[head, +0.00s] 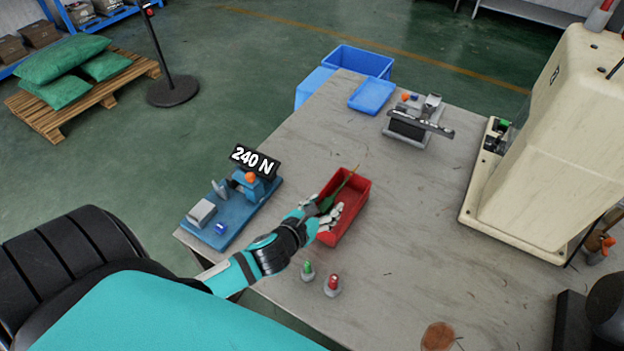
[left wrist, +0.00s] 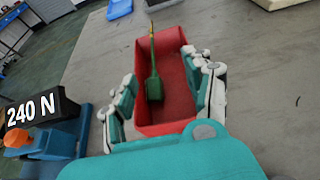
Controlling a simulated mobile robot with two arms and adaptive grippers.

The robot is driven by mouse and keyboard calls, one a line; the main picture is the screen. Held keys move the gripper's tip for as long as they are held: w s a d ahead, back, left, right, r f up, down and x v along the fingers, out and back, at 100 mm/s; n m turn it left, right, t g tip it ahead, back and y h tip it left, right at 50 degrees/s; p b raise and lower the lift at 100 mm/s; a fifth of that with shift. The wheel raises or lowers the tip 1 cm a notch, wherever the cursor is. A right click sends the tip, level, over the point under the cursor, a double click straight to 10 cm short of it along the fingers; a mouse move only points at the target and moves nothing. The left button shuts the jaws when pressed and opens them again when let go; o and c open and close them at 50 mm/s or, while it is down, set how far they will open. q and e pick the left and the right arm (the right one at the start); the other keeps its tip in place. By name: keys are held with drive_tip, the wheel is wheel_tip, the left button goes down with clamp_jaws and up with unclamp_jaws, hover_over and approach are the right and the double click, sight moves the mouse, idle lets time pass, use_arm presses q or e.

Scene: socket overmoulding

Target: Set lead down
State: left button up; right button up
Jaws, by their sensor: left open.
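The lead, a green plug-like body with a thin brownish-yellow cable (head: 346,184), lies in the red tray (head: 361,204), its cable end reaching the far rim. In the left wrist view the lead (left wrist: 154,86) lies lengthwise against the floor of the red tray (left wrist: 178,98). My left gripper (head: 326,213) is over the near part of the tray. In the left wrist view its fingers (left wrist: 162,88) are spread wide on either side of the lead, apart from it. My right gripper is not seen.
A blue test fixture (head: 238,222) with a "240 N" display (head: 256,161) stands left of the tray. Green and red buttons (head: 332,286) are in front. A grey fixture (head: 410,128), blue tray (head: 372,96) and large cream machine (head: 540,140) stand farther off. The table's middle is clear.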

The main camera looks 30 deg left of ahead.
use_arm(q)
drive_tip(key=v, duration=0.6)
drive_tip(key=shift+s, duration=0.25)
